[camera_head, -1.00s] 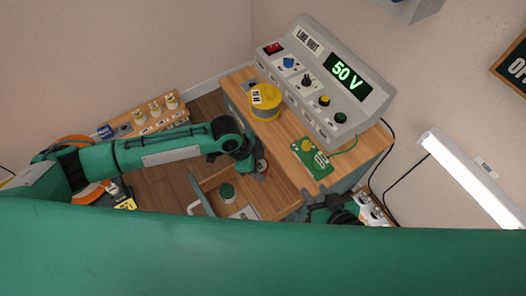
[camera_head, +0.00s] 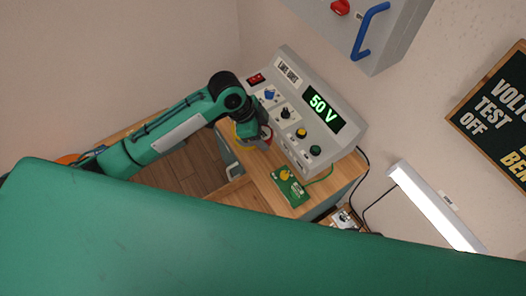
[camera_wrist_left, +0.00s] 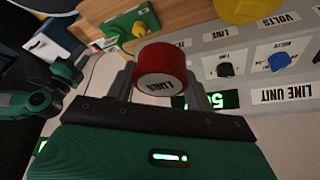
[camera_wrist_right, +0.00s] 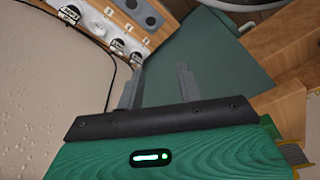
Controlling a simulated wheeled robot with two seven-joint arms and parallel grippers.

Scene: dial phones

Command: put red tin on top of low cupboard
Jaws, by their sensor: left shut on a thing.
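The red tin (camera_wrist_left: 163,72), with a white label, is between the fingers of my left gripper (camera_wrist_left: 158,85) in the left wrist view. In the head view my left gripper (camera_head: 258,137) is over the wooden-topped cupboard (camera_head: 262,184), beside the line unit, and mostly covers the tin. I cannot tell whether the tin touches the top. My right gripper (camera_wrist_right: 158,85) has its fingers apart and empty in the right wrist view, in front of a green-grey panel. It is hidden in the head view.
The grey line unit (camera_head: 330,138), reading 50 V, fills the back of the wooden top. A green board with a yellow knob (camera_head: 286,175) lies near its front. The yellow tin (camera_wrist_left: 245,8) is close to the red tin. A wall box with a blue handle (camera_head: 371,30) hangs above.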

